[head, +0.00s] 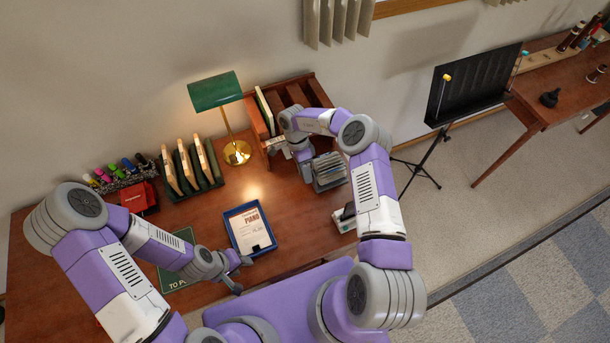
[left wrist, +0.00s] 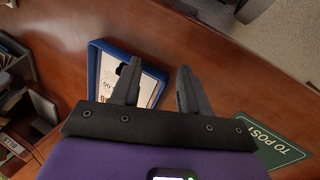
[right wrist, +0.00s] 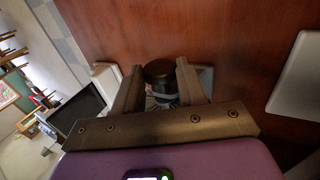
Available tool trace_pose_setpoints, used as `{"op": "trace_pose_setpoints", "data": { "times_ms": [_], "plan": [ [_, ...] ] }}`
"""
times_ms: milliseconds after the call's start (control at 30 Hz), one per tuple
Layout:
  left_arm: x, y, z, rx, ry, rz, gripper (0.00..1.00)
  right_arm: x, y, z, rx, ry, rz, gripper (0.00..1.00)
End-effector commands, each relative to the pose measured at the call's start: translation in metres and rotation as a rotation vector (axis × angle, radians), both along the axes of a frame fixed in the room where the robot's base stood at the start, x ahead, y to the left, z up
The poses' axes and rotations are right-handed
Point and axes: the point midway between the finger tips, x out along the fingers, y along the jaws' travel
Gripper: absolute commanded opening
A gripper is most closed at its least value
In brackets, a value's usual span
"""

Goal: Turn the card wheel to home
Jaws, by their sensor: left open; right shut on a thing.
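The card wheel (head: 329,171), a rotary file with grey cards, stands on the desk right of centre in the head view. My right gripper (head: 305,167) is at its left side. In the right wrist view, my right gripper (right wrist: 158,82) is shut on a black round knob (right wrist: 158,69); the cards are mostly hidden there, and I cannot read which card is up. My left gripper (head: 240,272) is open and empty near the desk's front, just in front of the blue tray (head: 229,217). It also shows open in the left wrist view (left wrist: 158,80).
The blue tray holds a printed sheet (head: 252,232). A green mat (head: 180,275) lies left of it. A wooden sorter (head: 313,88), brass lamp (head: 236,150), upright file rack (head: 194,170) and red box (head: 138,197) line the back. A small dark item (head: 345,215) lies right.

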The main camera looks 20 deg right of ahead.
Motion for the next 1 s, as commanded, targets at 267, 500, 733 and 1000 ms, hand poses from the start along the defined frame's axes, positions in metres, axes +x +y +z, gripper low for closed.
{"op": "trace_pose_setpoints", "data": {
  "times_ms": [267,500,733,1000],
  "plan": [
    [0.0,0.0,-0.007,0.0,0.0,0.0,0.45,0.001,0.0,0.0,0.0,0.033,-0.002,0.1],
    [0.0,0.0,-0.006,0.0,0.0,0.0,0.45,0.001,0.0,0.001,0.0,0.032,-0.002,0.48],
    [0.0,0.0,-0.006,0.0,0.0,0.0,0.45,0.0,0.0,0.0,0.001,0.033,-0.001,0.65],
    [0.0,0.0,-0.007,0.0,-0.001,0.0,0.45,0.005,0.0,0.007,-0.001,0.03,-0.001,0.65]
  ]
}}
